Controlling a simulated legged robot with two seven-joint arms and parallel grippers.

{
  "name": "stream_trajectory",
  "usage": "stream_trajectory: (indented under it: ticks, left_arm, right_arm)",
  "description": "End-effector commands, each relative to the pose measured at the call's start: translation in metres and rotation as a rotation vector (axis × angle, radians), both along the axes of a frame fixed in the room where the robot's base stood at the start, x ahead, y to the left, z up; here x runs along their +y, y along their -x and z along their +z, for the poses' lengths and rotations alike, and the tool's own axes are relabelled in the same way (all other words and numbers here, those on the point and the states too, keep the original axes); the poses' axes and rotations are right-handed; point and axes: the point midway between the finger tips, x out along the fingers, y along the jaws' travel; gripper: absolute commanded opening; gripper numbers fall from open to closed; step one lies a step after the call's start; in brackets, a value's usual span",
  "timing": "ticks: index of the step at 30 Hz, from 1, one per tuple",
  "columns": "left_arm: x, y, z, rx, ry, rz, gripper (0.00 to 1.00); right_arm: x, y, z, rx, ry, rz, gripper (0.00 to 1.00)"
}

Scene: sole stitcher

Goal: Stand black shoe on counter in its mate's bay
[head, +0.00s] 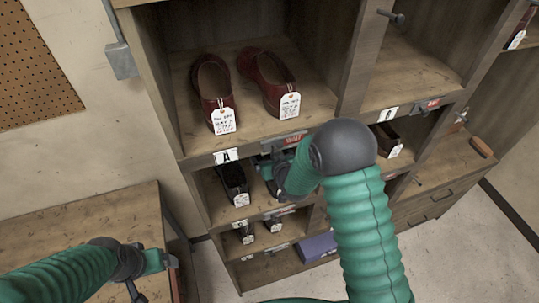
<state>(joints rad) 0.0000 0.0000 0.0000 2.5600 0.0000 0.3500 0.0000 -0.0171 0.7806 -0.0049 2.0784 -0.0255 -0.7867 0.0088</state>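A black shoe (232,180) with a white tag stands in the left bay of the second row, under the label A. My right arm reaches into that same bay, and its gripper (268,168) is beside the shoe, to its right. A pale patch like part of a tag shows just under this gripper, but the forearm and the shelf above hide most of what is there. I cannot tell whether the fingers hold a second shoe. My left gripper (152,276) hangs at the lower left, by the right edge of the wooden counter (95,222). Its fingers are too unclear to read.
Dark red tagged shoes (240,85) fill the bay above. More dark shoes (258,232) stand in the bay below, with a purple box (317,246) lower right. A brown shoe (387,140) sits in a right bay. The counter top looks bare.

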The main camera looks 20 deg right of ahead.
Motion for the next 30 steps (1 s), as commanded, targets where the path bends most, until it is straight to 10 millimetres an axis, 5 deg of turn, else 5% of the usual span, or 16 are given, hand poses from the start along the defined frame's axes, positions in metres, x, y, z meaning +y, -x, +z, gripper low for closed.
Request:
stream_trajectory:
  ticks: [5,17,23,26,30]
  left_arm:
    - [0.000,0.000,-0.007,0.000,0.000,0.000,0.84]
    - [0.000,0.000,-0.030,0.000,0.000,0.000,0.84]
    - [0.000,0.000,-0.031,0.000,0.000,0.000,0.84]
    - [0.000,0.000,-0.030,0.000,0.000,0.000,0.84]
    - [0.000,0.000,-0.030,0.000,0.000,0.000,0.84]
  right_arm:
    - [-0.001,0.013,0.006,-0.002,0.000,0.000,0.93]
    - [-0.003,0.094,0.052,-0.004,0.000,0.000,0.93]
    - [-0.005,0.116,0.050,0.079,0.004,-0.005,0.93]
    - [-0.008,0.151,0.033,0.277,0.010,-0.016,0.93]
    - [-0.012,0.225,0.017,0.599,0.012,-0.029,0.93]
